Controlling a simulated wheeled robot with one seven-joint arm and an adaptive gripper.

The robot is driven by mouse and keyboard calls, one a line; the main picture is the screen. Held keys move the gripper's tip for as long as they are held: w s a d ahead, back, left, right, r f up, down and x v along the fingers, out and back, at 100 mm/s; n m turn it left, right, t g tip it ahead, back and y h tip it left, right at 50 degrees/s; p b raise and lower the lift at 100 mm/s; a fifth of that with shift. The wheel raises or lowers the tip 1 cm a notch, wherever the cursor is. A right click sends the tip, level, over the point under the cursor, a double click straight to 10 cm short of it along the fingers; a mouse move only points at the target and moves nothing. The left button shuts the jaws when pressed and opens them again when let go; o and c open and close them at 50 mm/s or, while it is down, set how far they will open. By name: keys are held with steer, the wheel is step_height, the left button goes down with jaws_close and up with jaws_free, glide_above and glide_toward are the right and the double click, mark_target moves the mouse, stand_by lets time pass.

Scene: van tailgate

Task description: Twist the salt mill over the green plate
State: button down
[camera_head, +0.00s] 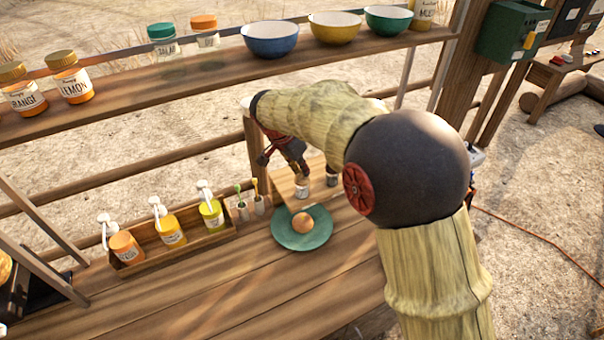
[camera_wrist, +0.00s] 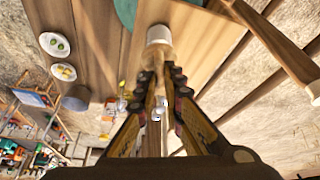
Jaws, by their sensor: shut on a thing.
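The green plate (camera_head: 287,239) lies on the wooden counter with a round orange-brown food item (camera_head: 303,223) on it. My gripper (camera_head: 298,172) points down behind the plate, partly covered by my arm. It is shut on the salt mill (camera_head: 302,189), whose pale end shows below the fingers. In the wrist view the mill (camera_wrist: 159,38) is between my fingertips (camera_wrist: 165,75), with a pale end and a tan body. The edge of the green plate (camera_wrist: 125,10) shows at the top there. I cannot tell the mill's height above the counter.
A wooden board (camera_head: 284,185) lies behind the plate. Another small container (camera_head: 331,179) is right of the mill. A wooden caddy (camera_head: 187,246) with several bottles stands left. A shelf (camera_head: 190,88) with bowls and jars runs above. The front counter is clear.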

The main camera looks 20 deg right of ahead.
steer(key=shift+f+m+g+b, duration=0.1)
steer(key=shift+m+g+b, duration=0.3)
steer(key=shift+m, duration=0.8)
steer(key=c, duration=1.9)
jaws_free()
steer(key=shift+a+r, duration=0.1)
steer(key=shift+r, duration=0.1)
steer(key=s+a, duration=0.1)
steer(key=a, duration=0.3)
steer(key=s+a, duration=0.1)
steer(key=a, duration=0.3)
steer(key=s+a, duration=0.1)
steer(key=a, duration=0.3)
steer(key=shift+s+r, duration=0.25)
steer(key=shift+r, duration=0.15)
